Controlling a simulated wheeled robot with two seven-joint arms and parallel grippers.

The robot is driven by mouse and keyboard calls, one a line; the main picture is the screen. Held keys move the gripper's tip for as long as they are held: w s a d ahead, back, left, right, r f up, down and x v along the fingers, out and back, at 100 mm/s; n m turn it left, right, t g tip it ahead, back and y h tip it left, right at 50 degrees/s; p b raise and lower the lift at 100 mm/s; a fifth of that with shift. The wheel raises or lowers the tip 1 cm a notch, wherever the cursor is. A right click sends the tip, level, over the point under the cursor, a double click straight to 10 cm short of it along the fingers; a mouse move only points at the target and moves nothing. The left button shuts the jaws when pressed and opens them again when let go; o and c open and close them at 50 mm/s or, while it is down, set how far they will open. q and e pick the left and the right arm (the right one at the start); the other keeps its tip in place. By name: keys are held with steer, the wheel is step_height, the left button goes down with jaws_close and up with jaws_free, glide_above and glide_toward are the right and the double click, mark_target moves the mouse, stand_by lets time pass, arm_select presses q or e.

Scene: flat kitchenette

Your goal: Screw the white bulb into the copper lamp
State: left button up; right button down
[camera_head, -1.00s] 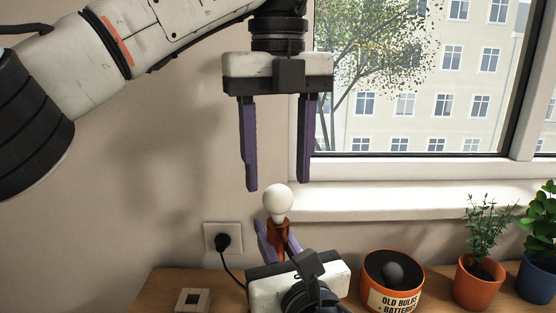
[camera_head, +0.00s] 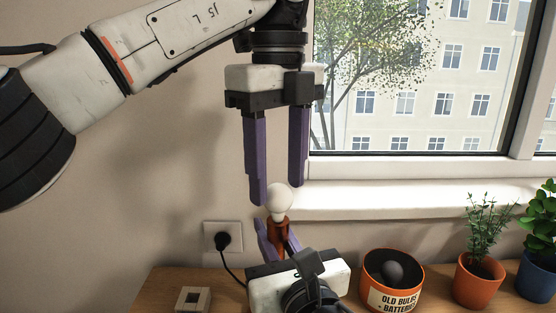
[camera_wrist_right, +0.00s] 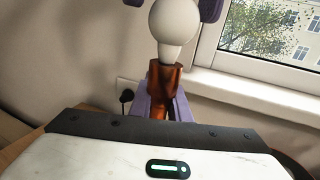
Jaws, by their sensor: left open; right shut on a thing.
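The white bulb (camera_head: 279,199) sits upright at the top of the copper lamp (camera_head: 279,227); I cannot tell how deeply it is threaded. Both also show in the right wrist view, the bulb (camera_wrist_right: 174,30) above the copper lamp socket (camera_wrist_right: 162,83). My right gripper (camera_head: 276,240) is shut on the copper lamp and holds it from below, hiding its lower part. My left gripper (camera_head: 278,193) points down from above, open, with its fingertips close to either side of the bulb. In the right wrist view its fingertips (camera_wrist_right: 171,6) flank the bulb, apart from it.
An orange tin (camera_head: 392,300) labelled for old bulbs and batteries holds a dark bulb (camera_head: 393,271). Potted plants (camera_head: 478,281) stand to its right. A small square wooden block (camera_head: 193,299) lies at left. A socket with a black plug (camera_head: 223,238) is on the wall; the windowsill (camera_head: 400,199) is behind.

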mark_target(278, 211)
arm_select(q)
steer(key=shift+f, duration=3.05)
